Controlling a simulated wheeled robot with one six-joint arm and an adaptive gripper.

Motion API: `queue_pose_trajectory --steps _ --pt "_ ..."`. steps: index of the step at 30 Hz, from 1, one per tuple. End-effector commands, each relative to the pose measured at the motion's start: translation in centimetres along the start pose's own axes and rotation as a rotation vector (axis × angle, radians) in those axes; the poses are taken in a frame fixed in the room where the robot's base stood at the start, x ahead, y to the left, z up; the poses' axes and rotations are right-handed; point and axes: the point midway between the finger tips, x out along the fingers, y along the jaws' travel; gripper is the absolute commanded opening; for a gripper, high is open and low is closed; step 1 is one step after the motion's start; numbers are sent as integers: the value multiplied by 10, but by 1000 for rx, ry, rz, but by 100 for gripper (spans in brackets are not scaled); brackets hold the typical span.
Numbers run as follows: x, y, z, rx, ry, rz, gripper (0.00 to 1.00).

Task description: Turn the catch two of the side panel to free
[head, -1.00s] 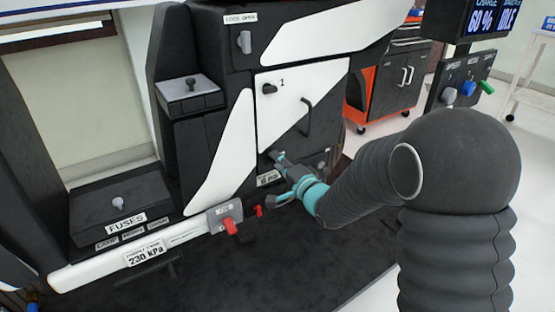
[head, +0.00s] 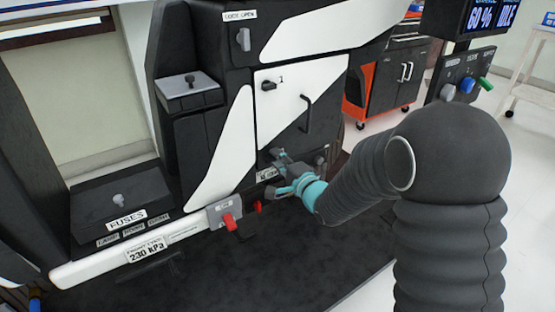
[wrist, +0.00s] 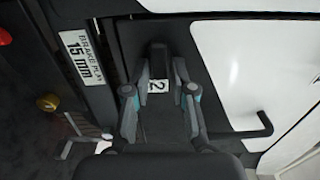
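The side panel (head: 285,110) is a black and white door with a dark bar handle (head: 307,113). Catch one (head: 268,85), a small dark knob beside the number 1, is at its upper left. Catch two (wrist: 158,58) is a dark block above a white "2" label in the wrist view. In the head view my gripper hides it. My gripper (head: 280,171) is at the panel's lower edge. In the wrist view its fingers (wrist: 160,72) are apart, one on each side of catch two. I cannot tell whether they touch it.
A plate reading "15 mm" (wrist: 82,57) is beside the catch. The panel handle also shows in the wrist view (wrist: 240,130). Dark floor lies in front.

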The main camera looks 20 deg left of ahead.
Motion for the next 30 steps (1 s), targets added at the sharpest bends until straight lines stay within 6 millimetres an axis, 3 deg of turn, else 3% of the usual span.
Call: queue_pose_trajectory --steps 14,30 --pt "-6 0 0 -1 0 0 40" --pt "-100 0 -1 -1 3 1 40"
